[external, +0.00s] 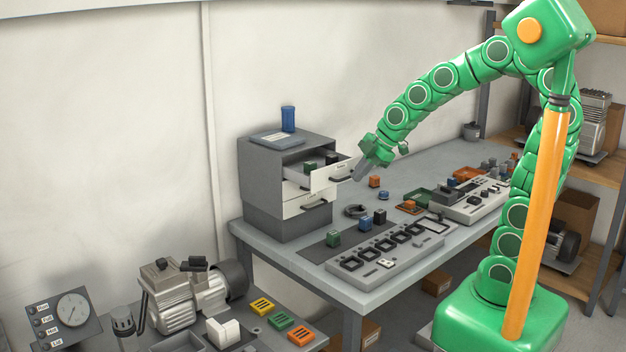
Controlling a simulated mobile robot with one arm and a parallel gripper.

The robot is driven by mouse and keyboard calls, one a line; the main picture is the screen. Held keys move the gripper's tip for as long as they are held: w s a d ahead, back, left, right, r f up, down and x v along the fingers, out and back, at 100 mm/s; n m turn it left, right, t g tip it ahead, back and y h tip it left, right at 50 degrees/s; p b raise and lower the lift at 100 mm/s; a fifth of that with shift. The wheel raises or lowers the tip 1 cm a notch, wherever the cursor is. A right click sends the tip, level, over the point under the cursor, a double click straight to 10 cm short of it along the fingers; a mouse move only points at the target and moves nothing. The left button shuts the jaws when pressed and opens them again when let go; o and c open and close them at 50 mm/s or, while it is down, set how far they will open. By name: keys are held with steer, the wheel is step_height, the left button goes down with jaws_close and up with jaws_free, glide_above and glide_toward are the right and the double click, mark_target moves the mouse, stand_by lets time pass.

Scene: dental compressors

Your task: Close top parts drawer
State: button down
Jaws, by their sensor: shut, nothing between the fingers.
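The grey parts cabinet (262,200) stands at the back left of the workbench. Its top drawer (328,176) is pulled out toward the right, with a green block (309,168) and a dark block inside. The lower drawer (304,204) looks almost flush with the cabinet. My gripper (358,175) is shut and empty, at the top drawer's front near its dark handle (341,178). Whether the fingertips touch the drawer front or handle cannot be told from this view.
An orange block (374,182) lies beneath my gripper.

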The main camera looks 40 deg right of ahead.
mark_target(327, 160)
steer(key=shift+w, duration=0.5)
steer(key=shift+w, duration=0.1)
steer(key=w, duration=1.2)
steer(key=shift+w+f, duration=0.1)
steer(key=shift+w, duration=0.55)
steer(key=shift+w, duration=0.1)
